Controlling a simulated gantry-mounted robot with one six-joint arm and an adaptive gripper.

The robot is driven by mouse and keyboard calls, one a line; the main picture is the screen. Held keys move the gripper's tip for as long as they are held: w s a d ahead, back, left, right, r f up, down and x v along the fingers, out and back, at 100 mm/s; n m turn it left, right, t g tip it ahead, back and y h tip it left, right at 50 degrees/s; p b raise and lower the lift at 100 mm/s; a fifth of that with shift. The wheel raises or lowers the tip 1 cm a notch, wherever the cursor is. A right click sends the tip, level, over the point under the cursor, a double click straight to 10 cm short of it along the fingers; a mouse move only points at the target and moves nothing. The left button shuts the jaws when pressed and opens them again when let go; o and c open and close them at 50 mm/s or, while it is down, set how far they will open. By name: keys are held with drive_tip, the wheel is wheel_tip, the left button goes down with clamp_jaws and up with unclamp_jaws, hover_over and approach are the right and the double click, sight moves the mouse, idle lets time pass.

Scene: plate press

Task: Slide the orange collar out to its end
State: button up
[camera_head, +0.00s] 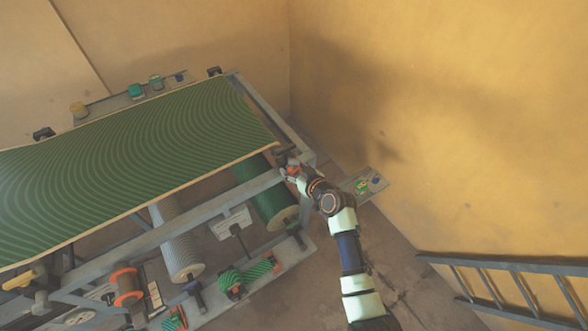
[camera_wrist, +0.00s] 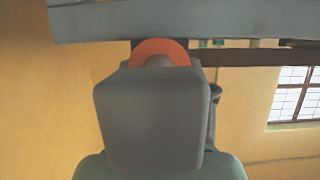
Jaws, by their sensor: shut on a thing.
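The orange collar (camera_wrist: 160,47) shows in the wrist view as an arched rim above the grey block of my gripper (camera_wrist: 157,72), just under a grey beam. Its lower part is hidden behind the gripper. In the head view my gripper (camera_head: 295,170) is at the right end of the press frame, with a small patch of the orange collar (camera_head: 291,169) showing at its jaws. The gripper is shut on the collar. The jaw contact itself is mostly hidden.
A green patterned plate (camera_head: 140,160) lies across the frame (camera_head: 160,234), close to my gripper. A green roller (camera_head: 268,195) and a grey roller (camera_head: 180,245) sit below. Another orange ring (camera_head: 127,285) is at lower left.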

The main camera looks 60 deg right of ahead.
clamp_jaws()
drive_tip(key=s+a, duration=0.1)
drive_tip(key=s, duration=0.2)
drive_tip(key=s+a, duration=0.1)
drive_tip(key=shift+s+a+p, duration=0.2)
drive_tip(key=shift+a+p, duration=0.1)
drive_tip(key=shift+a, duration=0.05)
drive_tip(key=shift+r, duration=0.15)
drive_tip(key=o, duration=0.7)
unclamp_jaws()
drive_tip(key=o, duration=0.5)
drive_tip(key=shift+s+a, duration=0.1)
drive_tip(key=v, duration=1.2)
